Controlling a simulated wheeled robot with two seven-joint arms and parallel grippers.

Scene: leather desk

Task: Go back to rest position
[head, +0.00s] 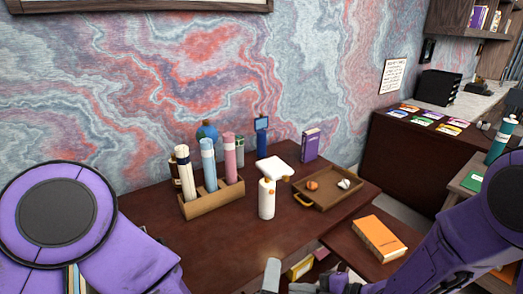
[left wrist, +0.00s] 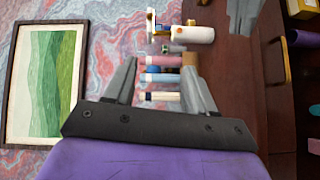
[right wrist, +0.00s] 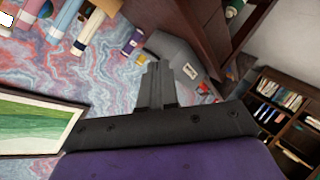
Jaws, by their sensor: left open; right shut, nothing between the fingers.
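My left gripper (left wrist: 157,66) is open in the left wrist view, with nothing held between its fingers. A grey fingertip (head: 272,275) of it shows at the bottom of the head view, at the desk's near side. My right gripper (right wrist: 157,66) is shut and empty in the right wrist view. In the head view the right gripper (head: 335,284) is at the bottom edge, right of the left one and partly cut off. Both purple arms reach in from the lower corners.
A wooden rack (head: 213,203) holds cream, blue and pink cylinders on the dark desk (head: 225,253). A white bottle (head: 267,200) stands beside it. A wooden tray (head: 328,203) holds small items. An orange book (head: 378,238) lies at right. A purple box (head: 311,145) stands behind.

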